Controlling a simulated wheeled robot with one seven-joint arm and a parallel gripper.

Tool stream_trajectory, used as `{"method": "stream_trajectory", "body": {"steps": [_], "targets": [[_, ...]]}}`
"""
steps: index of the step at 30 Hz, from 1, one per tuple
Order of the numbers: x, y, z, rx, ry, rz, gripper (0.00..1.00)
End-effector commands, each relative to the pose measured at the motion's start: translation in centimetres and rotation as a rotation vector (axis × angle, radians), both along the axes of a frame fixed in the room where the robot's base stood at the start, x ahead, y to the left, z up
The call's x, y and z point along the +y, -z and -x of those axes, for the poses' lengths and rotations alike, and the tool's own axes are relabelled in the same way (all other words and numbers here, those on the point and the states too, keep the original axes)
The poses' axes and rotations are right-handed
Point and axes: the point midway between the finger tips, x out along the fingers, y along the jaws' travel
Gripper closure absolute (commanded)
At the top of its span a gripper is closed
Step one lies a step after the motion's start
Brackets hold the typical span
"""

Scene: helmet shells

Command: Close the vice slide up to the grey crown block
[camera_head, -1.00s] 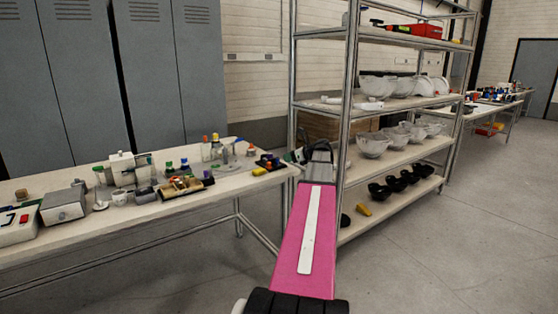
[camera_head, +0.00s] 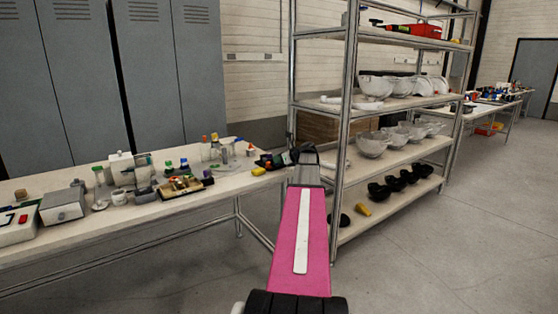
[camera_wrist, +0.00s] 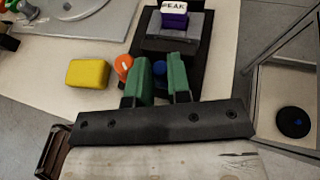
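In the wrist view a dark vice (camera_wrist: 217,45) lies at the top centre on the pale bench. A grey block (camera_wrist: 170,47) sits on it, with a purple block (camera_wrist: 174,20) labelled "PEAK" behind. I cannot tell for certain which grey part is the crown block and which is the slide. My gripper (camera_wrist: 161,75) has two green fingers standing apart, at the near end of the vice. A round blue knob (camera_wrist: 159,68) shows in the gap between them; contact cannot be told. In the head view my gripper (camera_head: 288,158) is at the bench's right end, partly hiding the vice.
A yellow block (camera_wrist: 88,73) and an orange-topped piece (camera_wrist: 123,66) lie left of the fingers. The bench (camera_head: 160,213) carries many small items further left. A metal shelf rack (camera_head: 340,180) stands close on the right of my arm.

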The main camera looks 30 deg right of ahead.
Motion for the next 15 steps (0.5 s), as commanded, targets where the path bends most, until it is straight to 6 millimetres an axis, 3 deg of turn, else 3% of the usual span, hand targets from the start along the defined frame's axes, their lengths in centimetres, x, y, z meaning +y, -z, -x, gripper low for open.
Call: {"method": "stream_trajectory", "body": {"steps": [4, 9, 15], "targets": [[0.0, 0.0, -0.1, 0.000, 0.000, 0.000, 1.00], [0.1, 0.0, -2.0, 0.000, 0.000, 0.001, 1.00], [0.1, 0.0, -1.9, -0.001, 0.001, 0.000, 1.00]]}}
